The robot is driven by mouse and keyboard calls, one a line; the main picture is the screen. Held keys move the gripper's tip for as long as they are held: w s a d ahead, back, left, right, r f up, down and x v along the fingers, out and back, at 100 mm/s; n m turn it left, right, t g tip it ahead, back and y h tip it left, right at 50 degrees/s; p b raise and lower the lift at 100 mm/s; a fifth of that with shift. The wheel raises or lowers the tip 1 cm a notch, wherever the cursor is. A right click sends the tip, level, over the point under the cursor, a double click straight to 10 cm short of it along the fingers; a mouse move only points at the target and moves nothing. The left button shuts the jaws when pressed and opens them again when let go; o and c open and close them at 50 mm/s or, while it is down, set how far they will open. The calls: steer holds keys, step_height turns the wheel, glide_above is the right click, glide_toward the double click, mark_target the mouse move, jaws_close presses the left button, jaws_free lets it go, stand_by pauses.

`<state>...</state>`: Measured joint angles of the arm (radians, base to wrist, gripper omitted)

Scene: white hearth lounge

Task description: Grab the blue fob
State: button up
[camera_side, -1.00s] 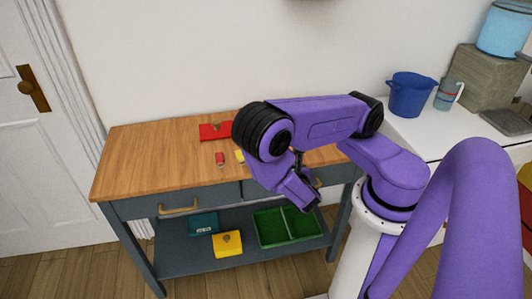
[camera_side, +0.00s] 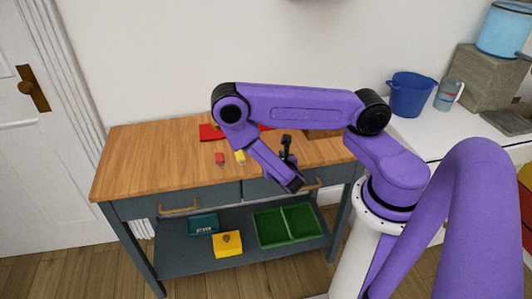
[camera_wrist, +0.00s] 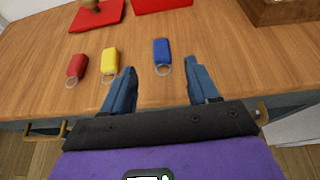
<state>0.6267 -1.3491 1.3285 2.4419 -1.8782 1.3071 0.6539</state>
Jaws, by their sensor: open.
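The blue fob (camera_wrist: 162,50) lies on the wooden tabletop in the wrist view, with its metal ring toward me. My gripper (camera_wrist: 160,68) is open and empty. Its two blue fingers are spread, with the fob between their lines and just beyond the tips, not held. In the side view I cannot make out the blue fob; my arm covers that part of the table. A yellow fob (camera_wrist: 110,60) and a red fob (camera_wrist: 77,66) lie to its left in the wrist view. They also show in the side view, yellow (camera_side: 240,157) and red (camera_side: 220,159).
Flat red items (camera_wrist: 97,16) lie farther back, one with a brown knob on it. A wooden box (camera_wrist: 285,10) stands at the back right. The tabletop (camera_side: 150,160) is clear at left. Below, the shelf holds a green divided tray (camera_side: 287,226) and a yellow box (camera_side: 227,244).

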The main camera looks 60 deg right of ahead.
steer(key=shift+x, duration=3.85)
steer(key=c, duration=1)
